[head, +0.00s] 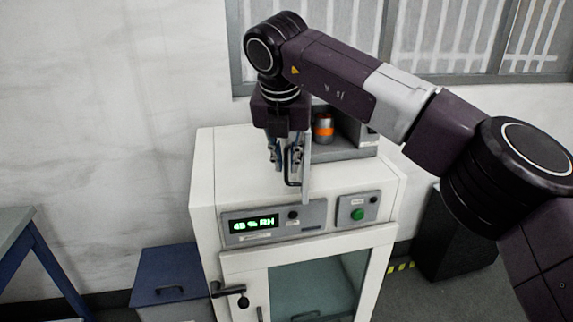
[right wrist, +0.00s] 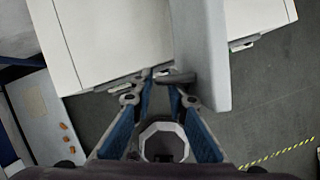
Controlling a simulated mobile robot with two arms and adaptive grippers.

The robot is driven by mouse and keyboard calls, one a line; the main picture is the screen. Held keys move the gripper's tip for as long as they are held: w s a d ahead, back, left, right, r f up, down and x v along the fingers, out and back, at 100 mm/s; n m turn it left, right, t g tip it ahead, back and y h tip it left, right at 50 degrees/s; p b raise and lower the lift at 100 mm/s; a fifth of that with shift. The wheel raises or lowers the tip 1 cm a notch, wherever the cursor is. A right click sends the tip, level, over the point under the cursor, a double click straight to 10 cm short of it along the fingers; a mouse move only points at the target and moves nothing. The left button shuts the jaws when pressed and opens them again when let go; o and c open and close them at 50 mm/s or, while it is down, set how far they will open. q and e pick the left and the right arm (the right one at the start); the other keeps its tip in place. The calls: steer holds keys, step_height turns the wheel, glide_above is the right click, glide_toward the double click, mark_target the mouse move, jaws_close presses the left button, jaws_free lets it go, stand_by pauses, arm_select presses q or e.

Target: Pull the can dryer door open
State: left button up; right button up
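The can dryer (head: 361,135) is a small grey unit on top of the white cabinet, with an orange-and-grey can (head: 323,127) showing in it. Its pale grey door (head: 307,172) stands swung out, nearly edge-on in the head view. The door is a broad slab in the right wrist view (right wrist: 205,55). A dark looped handle (head: 291,181) sits on the door's left face; it also shows in the right wrist view (right wrist: 178,78). My right gripper (head: 285,160) points down at the handle, its blue fingers (right wrist: 160,84) close together around it. My left gripper is out of view.
The white cabinet (head: 235,165) carries a humidity display (head: 255,224), a green button (head: 357,214) and a glass-fronted door (head: 315,288). A blue bin (head: 170,275) stands at left, a dark box (head: 448,235) at right. The cabinet top left of the gripper is bare.

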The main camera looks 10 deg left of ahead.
steer(key=v, duration=1)
steer(key=shift+s+a, duration=0.1)
